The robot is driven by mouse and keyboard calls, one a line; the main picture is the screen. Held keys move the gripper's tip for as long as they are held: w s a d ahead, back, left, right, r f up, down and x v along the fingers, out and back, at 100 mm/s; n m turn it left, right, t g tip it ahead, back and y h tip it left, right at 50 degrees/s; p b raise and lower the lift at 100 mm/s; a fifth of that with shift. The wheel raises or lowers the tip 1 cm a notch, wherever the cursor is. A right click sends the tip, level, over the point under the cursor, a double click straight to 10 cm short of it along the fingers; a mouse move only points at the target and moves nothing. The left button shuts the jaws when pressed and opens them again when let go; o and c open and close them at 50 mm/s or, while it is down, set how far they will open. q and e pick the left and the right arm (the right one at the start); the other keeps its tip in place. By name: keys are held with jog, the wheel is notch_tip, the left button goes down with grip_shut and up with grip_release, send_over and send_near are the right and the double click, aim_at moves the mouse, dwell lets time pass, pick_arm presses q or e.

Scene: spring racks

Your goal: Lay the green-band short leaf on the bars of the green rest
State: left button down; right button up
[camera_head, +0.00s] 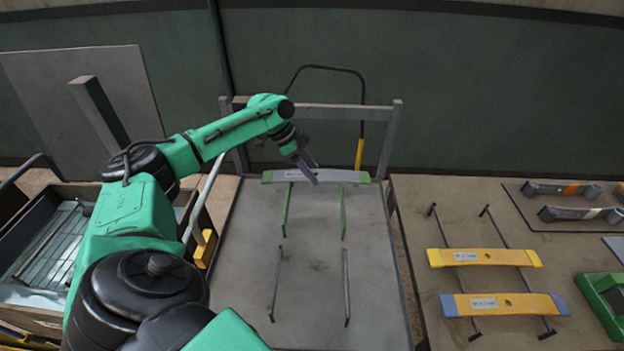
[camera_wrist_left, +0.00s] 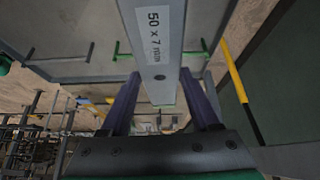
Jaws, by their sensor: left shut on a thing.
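The green-band short leaf (camera_head: 341,177) is a grey strip with green ends. In the wrist view the leaf (camera_wrist_left: 158,75) shows a white label reading "50 x 7" and a small hole. My left gripper (camera_head: 309,172) is shut on it near its middle, one purple finger on each side (camera_wrist_left: 163,108). The leaf lies crosswise over the far end of the two green bars of the green rest (camera_head: 343,215). Whether it touches the bars or hangs just above them is unclear. My right gripper is not in view.
Two plain grey bars (camera_head: 346,285) stand nearer on the same grey table (camera_head: 310,315). A grey frame (camera_head: 340,111) rises behind. On the right table (camera_head: 415,205), two yellow leaves (camera_head: 484,258) lie across dark bars. A drawer-like bin (camera_head: 40,295) stands at left.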

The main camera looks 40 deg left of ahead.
pick_arm(q)
jog(key=f, duration=0.4)
jog(key=f+p, duration=0.1)
jog(key=f, duration=0.3)
jog(key=shift+w+f, duration=0.2)
jog(key=shift+f, duration=0.15)
jog(key=shift+w+a+f, duration=0.15)
jog(key=shift+f, duration=0.15)
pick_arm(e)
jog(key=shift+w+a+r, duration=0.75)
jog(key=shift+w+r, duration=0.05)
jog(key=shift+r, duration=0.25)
pick_arm(q)
jog(key=shift+f, duration=0.2)
jog(key=shift+c, duration=0.5)
grip_release()
jog(key=shift+s, duration=0.2)
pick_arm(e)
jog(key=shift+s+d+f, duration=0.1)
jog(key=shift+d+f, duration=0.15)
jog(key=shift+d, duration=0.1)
